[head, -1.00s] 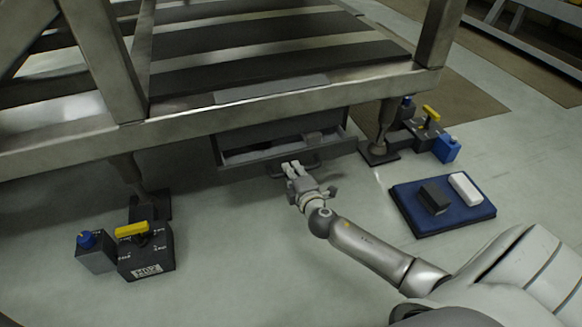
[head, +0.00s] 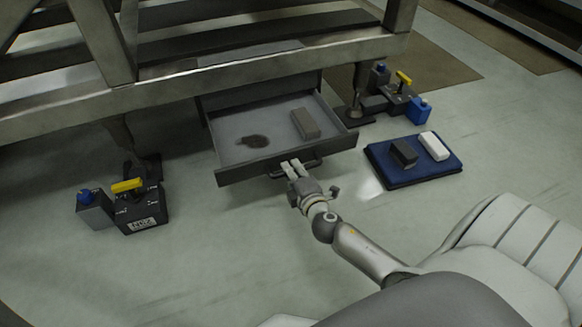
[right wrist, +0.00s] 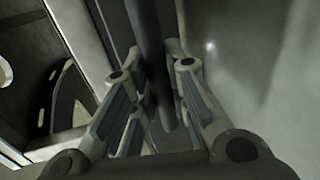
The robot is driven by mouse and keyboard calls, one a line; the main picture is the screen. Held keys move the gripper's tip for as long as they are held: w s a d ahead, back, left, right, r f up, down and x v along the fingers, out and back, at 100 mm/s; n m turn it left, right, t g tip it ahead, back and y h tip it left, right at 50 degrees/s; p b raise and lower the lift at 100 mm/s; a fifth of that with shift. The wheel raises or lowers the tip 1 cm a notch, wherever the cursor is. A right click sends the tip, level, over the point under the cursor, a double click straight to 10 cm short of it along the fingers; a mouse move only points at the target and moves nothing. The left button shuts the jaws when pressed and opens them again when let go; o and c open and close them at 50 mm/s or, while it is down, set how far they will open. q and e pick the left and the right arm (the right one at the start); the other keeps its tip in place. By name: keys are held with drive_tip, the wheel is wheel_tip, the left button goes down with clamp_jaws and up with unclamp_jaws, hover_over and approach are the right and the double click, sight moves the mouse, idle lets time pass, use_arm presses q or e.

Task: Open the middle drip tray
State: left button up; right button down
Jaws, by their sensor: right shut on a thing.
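The middle drip tray (head: 233,125) is a grey drawer under the metal frame, pulled well out. A dark stain (head: 254,141) and a grey-brown block (head: 305,123) lie on its floor. Its dark bar handle (head: 310,165) is on the front face. My right gripper (head: 293,168) is shut on the handle. In the right wrist view the fingers (right wrist: 160,95) stand on either side of the dark bar (right wrist: 152,50). My left gripper is not in view.
A blue mat (head: 400,178) with a black block (head: 403,153) and a white block (head: 433,146) lies to the right. Valve boxes with yellow handles stand at left (head: 139,207) and right (head: 397,98). The floor in front at left is clear.

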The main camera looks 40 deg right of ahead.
drive_tip(key=shift+s, duration=0.1)
drive_tip(key=c, duration=1.5)
unclamp_jaws()
drive_tip(key=shift+c, duration=0.2)
drive_tip(key=shift+o, duration=0.6)
drive_tip(key=shift+s, duration=0.1)
drive_tip(key=v, duration=1.1)
drive_tip(key=shift+s, duration=0.35)
drive_tip(key=shift+a+r, duration=0.1)
drive_tip(key=shift+r, duration=0.05)
